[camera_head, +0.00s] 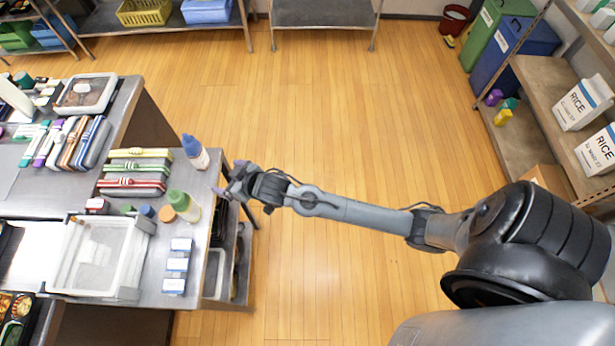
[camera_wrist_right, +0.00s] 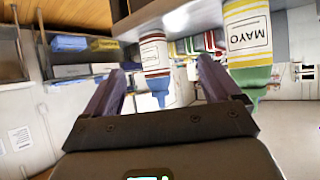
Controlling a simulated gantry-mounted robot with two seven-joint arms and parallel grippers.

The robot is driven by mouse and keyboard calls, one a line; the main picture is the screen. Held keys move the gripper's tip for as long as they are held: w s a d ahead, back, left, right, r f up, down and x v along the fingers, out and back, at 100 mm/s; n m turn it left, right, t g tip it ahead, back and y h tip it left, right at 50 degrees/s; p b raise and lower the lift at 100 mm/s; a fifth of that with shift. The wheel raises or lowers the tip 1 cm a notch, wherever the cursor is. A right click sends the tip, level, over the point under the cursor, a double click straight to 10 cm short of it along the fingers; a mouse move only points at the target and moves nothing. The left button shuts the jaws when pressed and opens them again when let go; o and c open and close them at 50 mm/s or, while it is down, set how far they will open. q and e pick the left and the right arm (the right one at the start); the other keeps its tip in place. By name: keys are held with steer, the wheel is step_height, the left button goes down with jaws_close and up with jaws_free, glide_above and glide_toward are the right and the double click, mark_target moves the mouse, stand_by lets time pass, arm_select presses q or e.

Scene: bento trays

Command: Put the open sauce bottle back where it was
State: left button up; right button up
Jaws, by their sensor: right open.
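A sauce bottle with a white label and blue top (camera_head: 199,159) stands upright near the right edge of the metal table. A mayo bottle with a green top (camera_head: 190,211) stands closer to me on the same edge. I cannot tell which is open. My right gripper (camera_head: 222,190) is open and empty just right of the two bottles. In the right wrist view, upside down, the blue-topped bottle (camera_wrist_right: 154,55) shows between the fingers, farther off, and the mayo bottle (camera_wrist_right: 249,40) is right of them. Neither is touched, as far as I see. My left gripper is out of view.
Small round blue (camera_head: 147,211) and orange (camera_head: 167,214) items lie left of the mayo bottle. A clear bin (camera_head: 140,262) and blue-and-white packets (camera_head: 177,264) are closer to me. The floor to the right is clear.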

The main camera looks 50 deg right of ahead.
steer(key=s+d+n+g, duration=0.1)
steer(key=s+g, duration=0.7)
steer(key=s, duration=2)
steer(key=shift+s+f+h, duration=0.3)
steer(key=shift+f+h, duration=0.1)
steer(key=shift+f, duration=0.05)
steer(key=shift+r, duration=0.1)
step_height(320, 180, up, 26)
steer(key=p, duration=2.6)
steer(key=shift+d, duration=0.1)
